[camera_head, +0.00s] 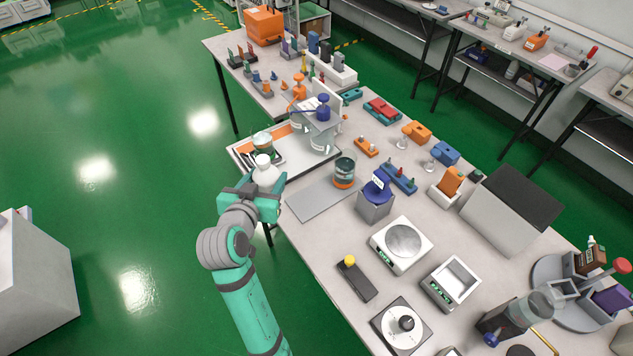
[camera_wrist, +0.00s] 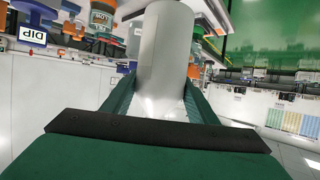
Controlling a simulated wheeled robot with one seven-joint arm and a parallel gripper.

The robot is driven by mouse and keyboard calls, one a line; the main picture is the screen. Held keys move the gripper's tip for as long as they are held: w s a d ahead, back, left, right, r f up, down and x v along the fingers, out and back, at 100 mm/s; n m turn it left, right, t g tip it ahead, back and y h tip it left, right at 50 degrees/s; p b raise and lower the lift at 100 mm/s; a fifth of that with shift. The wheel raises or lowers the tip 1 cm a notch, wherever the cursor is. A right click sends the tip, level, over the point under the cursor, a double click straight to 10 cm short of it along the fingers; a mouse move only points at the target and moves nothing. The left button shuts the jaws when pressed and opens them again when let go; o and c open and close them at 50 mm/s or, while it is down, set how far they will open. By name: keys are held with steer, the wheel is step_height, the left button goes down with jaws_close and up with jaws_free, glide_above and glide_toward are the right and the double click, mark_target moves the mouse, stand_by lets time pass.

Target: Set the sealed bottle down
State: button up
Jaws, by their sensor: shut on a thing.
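The sealed bottle (camera_head: 264,168) is white with a rounded white cap. My gripper (camera_head: 254,190) is shut on it, at the left edge of the long bench in the head view. In the wrist view the bottle (camera_wrist: 166,55) is a pale grey cylinder between my two green fingers (camera_wrist: 160,100). The bottle's lower part is hidden behind my gripper in the head view, so I cannot tell whether its base touches anything.
A flat grey mat (camera_head: 315,202) to the right is mostly bare. Scales (camera_head: 402,245) stand nearer along the bench (camera_head: 325,262).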

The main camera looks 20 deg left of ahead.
steer(key=w+d+f, duration=0.6)
steer(key=w+f, duration=0.4)
steer(key=f, duration=0.2)
steer(key=shift+w+d, duration=0.25)
steer(key=shift+d, duration=0.05)
steer(key=shift+f, duration=0.1)
steer(key=shift+f, duration=0.15)
steer(key=o, duration=1.4)
steer(key=shift+o, duration=0.2)
steer(key=shift+s, duration=0.1)
